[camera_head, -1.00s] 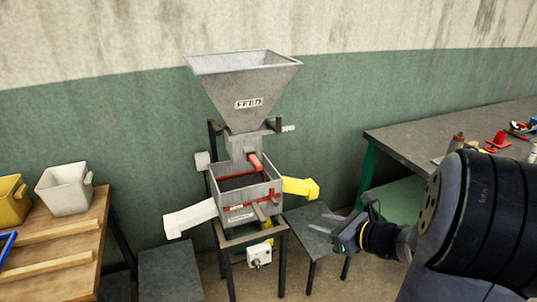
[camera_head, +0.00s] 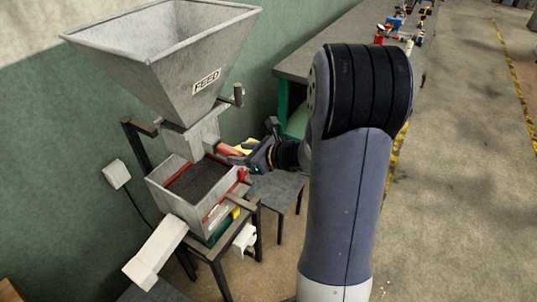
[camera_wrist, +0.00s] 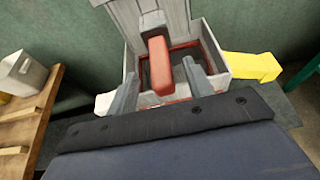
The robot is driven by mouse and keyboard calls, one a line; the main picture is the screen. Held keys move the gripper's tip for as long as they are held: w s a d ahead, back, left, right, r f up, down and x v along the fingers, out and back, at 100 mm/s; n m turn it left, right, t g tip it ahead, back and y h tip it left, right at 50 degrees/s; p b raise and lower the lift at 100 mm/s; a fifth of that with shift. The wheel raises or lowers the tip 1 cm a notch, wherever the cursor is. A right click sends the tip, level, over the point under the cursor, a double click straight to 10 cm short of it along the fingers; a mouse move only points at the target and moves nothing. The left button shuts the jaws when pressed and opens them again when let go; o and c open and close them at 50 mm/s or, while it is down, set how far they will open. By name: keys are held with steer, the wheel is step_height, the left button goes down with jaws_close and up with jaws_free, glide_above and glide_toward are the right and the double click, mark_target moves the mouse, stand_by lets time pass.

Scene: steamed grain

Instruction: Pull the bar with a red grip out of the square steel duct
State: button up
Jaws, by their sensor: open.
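The bar's red grip (camera_head: 228,150) sticks out of the front of the square steel duct (camera_head: 200,137), below the hopper. In the wrist view the red grip (camera_wrist: 160,66) points towards me, and the duct (camera_wrist: 128,18) stands behind it. The rest of the bar is hidden inside the duct. My gripper (camera_head: 246,158) is at the outer end of the red grip. In the wrist view my gripper (camera_wrist: 160,72) is open, with one finger on each side of the grip. I cannot tell whether either finger touches it.
The feed hopper (camera_head: 165,50) rises above the duct. An open sieve box (camera_head: 165,190) with a red edge sits below. A white chute (camera_head: 155,252) and a yellow chute (camera_wrist: 250,66) lead off the box. A workbench (camera_head: 320,50) with small items stands behind to the right.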

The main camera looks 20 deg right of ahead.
steer(key=shift+x, duration=1.05)
steer(key=shift+c, duration=0.4)
jaws_close()
